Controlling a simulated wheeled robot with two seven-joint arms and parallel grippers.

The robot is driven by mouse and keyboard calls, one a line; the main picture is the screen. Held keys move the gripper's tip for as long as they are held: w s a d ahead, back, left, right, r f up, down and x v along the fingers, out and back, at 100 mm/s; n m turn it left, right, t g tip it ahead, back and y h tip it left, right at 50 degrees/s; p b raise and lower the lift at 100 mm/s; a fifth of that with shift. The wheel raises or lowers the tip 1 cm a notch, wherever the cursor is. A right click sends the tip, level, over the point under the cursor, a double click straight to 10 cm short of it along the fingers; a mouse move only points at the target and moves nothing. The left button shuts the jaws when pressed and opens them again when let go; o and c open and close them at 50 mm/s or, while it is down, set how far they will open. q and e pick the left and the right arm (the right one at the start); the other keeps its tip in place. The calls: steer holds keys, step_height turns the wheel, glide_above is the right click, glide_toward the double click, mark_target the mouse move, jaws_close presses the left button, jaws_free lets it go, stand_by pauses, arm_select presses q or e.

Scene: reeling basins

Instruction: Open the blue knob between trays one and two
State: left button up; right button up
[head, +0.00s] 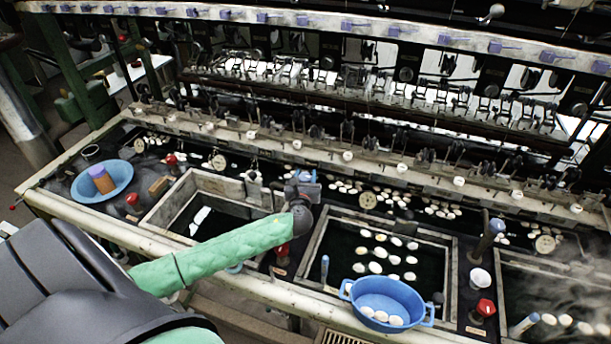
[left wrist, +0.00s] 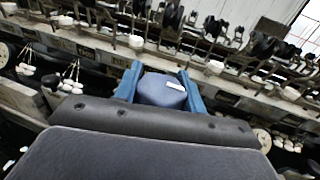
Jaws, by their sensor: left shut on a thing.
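The blue knob (left wrist: 160,93) sits between the two blue fingers of my left gripper (left wrist: 161,86) in the left wrist view, with a small white mark on its top. In the head view my left gripper (head: 304,178) is over the strip between the left tray (head: 163,205) and the middle tray (head: 450,262). It is shut on the knob there, and the gripper and arm hide most of the knob. The knob's turn angle is hard to tell. My right gripper is in neither view.
A blue colander (head: 385,296) with white cocoons stands on the middle tray's front edge. A blue bowl (head: 101,182) is at the left. Red knobs (head: 282,250) (head: 485,308) and a tall blue-grey handle (head: 489,238) stand between trays. Reeling machinery runs along the back.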

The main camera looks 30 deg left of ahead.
arm_select(q)
steer(key=o, duration=1)
steer(key=shift+c, duration=0.2)
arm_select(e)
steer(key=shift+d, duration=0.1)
arm_select(q)
steer(key=shift+s+d+f+b, duration=0.2)
steer(key=shift+s+d+b, duration=0.05)
steer(key=shift+s+b, duration=0.15)
steer(key=b+v, duration=0.3)
steer(key=v, duration=0.3)
steer(key=shift+s+r, duration=0.2)
steer(key=shift+s, duration=0.2)
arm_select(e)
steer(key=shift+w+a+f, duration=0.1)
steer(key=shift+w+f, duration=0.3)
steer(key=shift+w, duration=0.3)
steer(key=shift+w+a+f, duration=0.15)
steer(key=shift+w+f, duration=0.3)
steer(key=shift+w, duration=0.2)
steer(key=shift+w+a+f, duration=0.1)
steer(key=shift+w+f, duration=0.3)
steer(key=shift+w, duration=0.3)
arm_select(q)
steer(key=shift+d, duration=0.15)
